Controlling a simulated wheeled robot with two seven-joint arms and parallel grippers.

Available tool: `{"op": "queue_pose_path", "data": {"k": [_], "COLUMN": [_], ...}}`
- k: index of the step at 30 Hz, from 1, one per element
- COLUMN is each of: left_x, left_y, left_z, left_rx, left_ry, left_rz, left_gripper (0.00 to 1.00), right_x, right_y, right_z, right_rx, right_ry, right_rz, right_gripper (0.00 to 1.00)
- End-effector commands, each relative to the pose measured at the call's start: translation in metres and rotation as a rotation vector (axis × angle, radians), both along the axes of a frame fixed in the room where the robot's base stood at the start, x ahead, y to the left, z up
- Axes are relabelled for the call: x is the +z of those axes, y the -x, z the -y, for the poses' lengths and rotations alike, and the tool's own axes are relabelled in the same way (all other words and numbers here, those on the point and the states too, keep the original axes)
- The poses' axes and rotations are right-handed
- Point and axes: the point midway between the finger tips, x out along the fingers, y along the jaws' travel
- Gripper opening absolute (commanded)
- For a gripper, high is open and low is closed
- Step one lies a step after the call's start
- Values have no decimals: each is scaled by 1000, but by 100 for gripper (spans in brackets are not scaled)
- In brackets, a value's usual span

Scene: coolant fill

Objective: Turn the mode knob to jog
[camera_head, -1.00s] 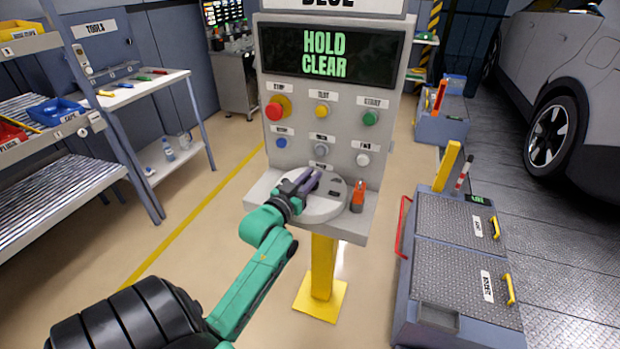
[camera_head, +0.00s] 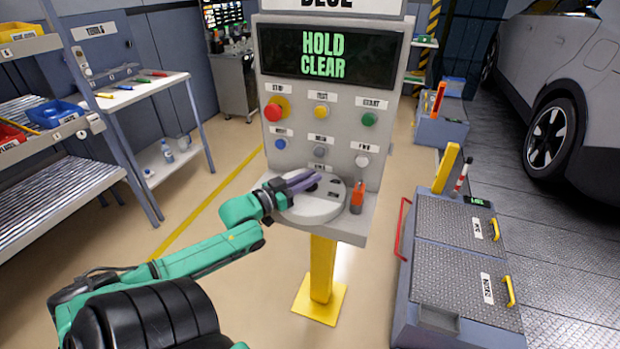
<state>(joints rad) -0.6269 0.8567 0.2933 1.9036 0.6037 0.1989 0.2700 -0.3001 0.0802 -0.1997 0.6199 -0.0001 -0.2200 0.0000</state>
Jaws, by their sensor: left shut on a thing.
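The control post (camera_head: 380,185) stands in the middle, with a round pale dial plate (camera_head: 312,212) on its sloping shelf. My left gripper (camera_head: 310,182) reaches over this plate from the left, its purple-grey fingers pointing right. It is shut on a small dark knob at the plate's middle, which the fingers mostly hide. The knob's pointing direction cannot be told, and the small labels on the plate are too small to read. The screen (camera_head: 330,54) reads HOLD CLEAR in green. My right gripper is not in view.
A red stop button (camera_head: 273,111), yellow (camera_head: 321,111) and green (camera_head: 369,119) buttons, and a lower row sit on the upright panel. An orange-red object (camera_head: 357,196) stands at the shelf's right. A grey cart (camera_head: 460,255) is at right, shelving (camera_head: 45,200) at left.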

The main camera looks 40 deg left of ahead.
Motion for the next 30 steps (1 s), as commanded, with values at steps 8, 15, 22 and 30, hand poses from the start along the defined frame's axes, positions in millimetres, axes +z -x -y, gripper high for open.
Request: {"op": "queue_pose_path", "data": {"k": [8, 15, 22, 30], "left_x": [-1, -1, -2, -4], "left_y": [0, 3, 33, 98], "left_z": [1, 0, -4, -12], "left_rx": [-1, 0, 1, 3], "left_ry": [0, 0, -1, 0], "left_rz": [-2, -2, -7, -9], "left_gripper": [49, 49, 49, 49], "right_x": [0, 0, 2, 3], "right_y": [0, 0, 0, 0], "right_z": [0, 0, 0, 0], "right_rx": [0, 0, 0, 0], "right_ry": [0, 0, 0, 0], "right_rz": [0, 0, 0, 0], "right_gripper": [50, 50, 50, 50]}}
